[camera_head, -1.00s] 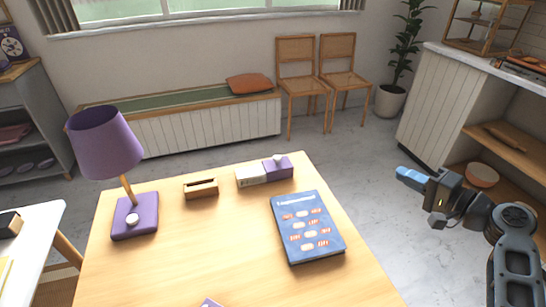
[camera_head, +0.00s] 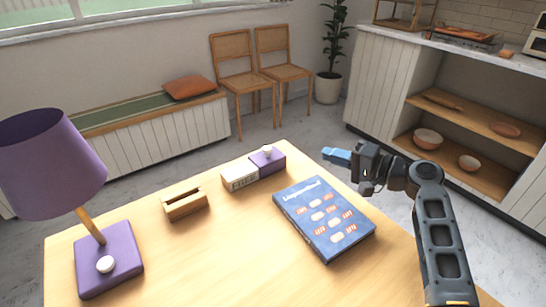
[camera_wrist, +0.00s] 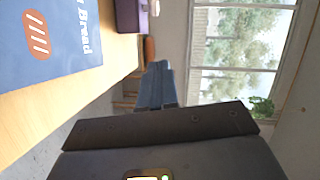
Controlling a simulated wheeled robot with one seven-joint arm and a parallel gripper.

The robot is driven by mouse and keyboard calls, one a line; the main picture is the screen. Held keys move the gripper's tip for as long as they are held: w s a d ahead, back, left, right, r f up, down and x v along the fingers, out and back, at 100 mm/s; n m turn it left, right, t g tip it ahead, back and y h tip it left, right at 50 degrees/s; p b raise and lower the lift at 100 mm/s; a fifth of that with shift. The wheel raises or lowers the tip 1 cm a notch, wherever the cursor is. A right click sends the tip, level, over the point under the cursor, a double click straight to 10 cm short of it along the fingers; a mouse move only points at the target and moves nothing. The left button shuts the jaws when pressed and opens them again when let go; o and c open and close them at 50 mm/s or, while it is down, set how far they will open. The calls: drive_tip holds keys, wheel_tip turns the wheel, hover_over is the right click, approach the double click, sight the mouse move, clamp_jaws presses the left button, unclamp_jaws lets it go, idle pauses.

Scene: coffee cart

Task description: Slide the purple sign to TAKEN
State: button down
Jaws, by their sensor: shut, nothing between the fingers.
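The sign sits at the far edge of the wooden table. Its purple slider (camera_head: 267,158), with a pale knob on top, is at the right end. The white part (camera_head: 240,176) on the left shows dark lettering on its front, too small to read surely. The purple slider also shows at the top of the wrist view (camera_wrist: 149,14). My gripper (camera_head: 337,155) is shut and empty, its blue fingertips to the right of the slider and apart from it. It also shows in the wrist view (camera_wrist: 156,85).
A blue book (camera_head: 323,218) lies on the table in front of the sign and my gripper. A wooden holder (camera_head: 184,204) stands left of the sign. A purple lamp (camera_head: 109,259) stands at the left. The table (camera_head: 215,260) is clear between lamp and book.

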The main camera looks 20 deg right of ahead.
sight(267, 158)
drive_tip(key=shift+w+a+f, duration=0.1)
idle(0.3)
drive_tip(key=b+x, duration=0.3)
drive_tip(key=x, duration=0.6)
drive_tip(key=shift+a+f+b, duration=0.1)
drive_tip(key=shift+b, duration=0.25)
drive_tip(key=a, duration=0.1)
drive_tip(key=w+a, duration=0.1)
drive_tip(key=a, duration=0.1)
drive_tip(key=shift+a+f, duration=0.1)
drive_tip(key=shift+w+a+f, duration=0.15)
drive_tip(key=shift+a, duration=0.35)
drive_tip(key=s+a+p, duration=0.1)
drive_tip(key=a, duration=0.2)
drive_tip(key=s+a+p, duration=0.1)
drive_tip(key=a, duration=0.2)
drive_tip(key=s+a+p, duration=0.1)
drive_tip(key=a, duration=0.2)
drive_tip(key=shift+a, duration=0.1)
